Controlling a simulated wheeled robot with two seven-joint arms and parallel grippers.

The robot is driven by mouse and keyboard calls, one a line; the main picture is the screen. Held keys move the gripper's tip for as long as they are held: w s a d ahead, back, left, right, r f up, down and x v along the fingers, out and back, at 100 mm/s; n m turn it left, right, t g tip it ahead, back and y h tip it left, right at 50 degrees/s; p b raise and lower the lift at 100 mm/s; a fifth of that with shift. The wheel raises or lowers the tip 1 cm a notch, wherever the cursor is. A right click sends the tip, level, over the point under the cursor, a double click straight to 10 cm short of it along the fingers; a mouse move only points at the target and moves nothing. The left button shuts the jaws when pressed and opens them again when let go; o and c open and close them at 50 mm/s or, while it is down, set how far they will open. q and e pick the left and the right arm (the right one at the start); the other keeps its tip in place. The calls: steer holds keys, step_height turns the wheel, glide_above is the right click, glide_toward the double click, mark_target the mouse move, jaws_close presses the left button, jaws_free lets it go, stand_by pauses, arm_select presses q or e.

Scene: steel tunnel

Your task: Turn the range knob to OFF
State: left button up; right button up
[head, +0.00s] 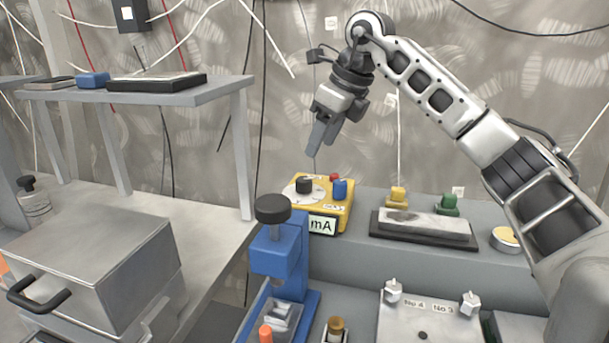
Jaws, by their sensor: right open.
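A yellow meter box (338,209) stands on the grey bench, with a display reading "mA" on its front. Its black range knob (304,185) sits on a round white dial (291,190) on the top face. A blue knob (340,189) and a small red part are beside it. I cannot read the dial marks or tell where the knob points. My right gripper (322,138) is open and empty, pointing down above the meter, clear of the knob. My left gripper is not in view.
A blue press (280,255) with a black top knob stands in front left of the meter. A sharpening stone (424,227) and yellow and green capped bottles (447,205) are to the right. A steel box (95,260) and raised shelf (160,97) occupy the left.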

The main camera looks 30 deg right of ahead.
mark_target(304, 179)
steer(key=x, duration=0.9)
steer(key=shift+w+f, duration=0.15)
steer(key=c, duration=1)
